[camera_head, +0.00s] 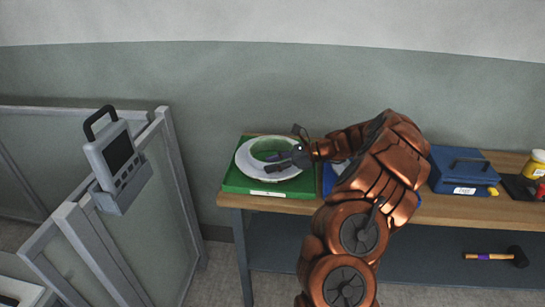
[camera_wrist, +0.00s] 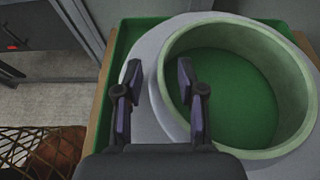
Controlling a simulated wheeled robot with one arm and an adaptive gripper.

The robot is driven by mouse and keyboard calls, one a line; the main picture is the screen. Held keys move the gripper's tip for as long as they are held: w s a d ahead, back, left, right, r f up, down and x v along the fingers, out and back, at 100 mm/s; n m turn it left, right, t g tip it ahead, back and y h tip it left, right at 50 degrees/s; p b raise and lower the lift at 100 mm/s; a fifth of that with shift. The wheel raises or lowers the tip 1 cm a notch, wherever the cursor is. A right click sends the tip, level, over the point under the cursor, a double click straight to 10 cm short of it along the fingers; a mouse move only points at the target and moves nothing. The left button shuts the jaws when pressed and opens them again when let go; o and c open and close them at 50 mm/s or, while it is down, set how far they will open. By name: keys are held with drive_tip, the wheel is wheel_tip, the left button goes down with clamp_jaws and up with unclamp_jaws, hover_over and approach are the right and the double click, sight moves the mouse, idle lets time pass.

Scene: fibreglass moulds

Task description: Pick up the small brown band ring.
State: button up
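I cannot make out a small brown band ring in either view. My gripper (camera_wrist: 158,72) is open, its two dark fingers apart with nothing held between them. In the wrist view the fingers stand across the left rim of a large pale green ring-shaped mould (camera_wrist: 296,88) with a wide grey flange. I cannot tell whether they touch it. In the head view my gripper (camera_head: 291,155) is over the right part of this round, pale mould (camera_head: 249,172), which lies on a green tray (camera_head: 237,184) at the bench's left end. My arm hides part of the bench.
The wooden bench (camera_head: 455,209) also holds a blue tray (camera_head: 327,181) partly behind my arm, a blue case (camera_head: 462,170) and a yellow jar (camera_head: 535,165). A hammer (camera_head: 497,256) lies on the lower shelf. Grey panels with a handheld device (camera_head: 118,155) stand at left.

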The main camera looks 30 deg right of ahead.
clamp_jaws()
drive_tip(key=shift+r, duration=0.1)
idle(0.5)
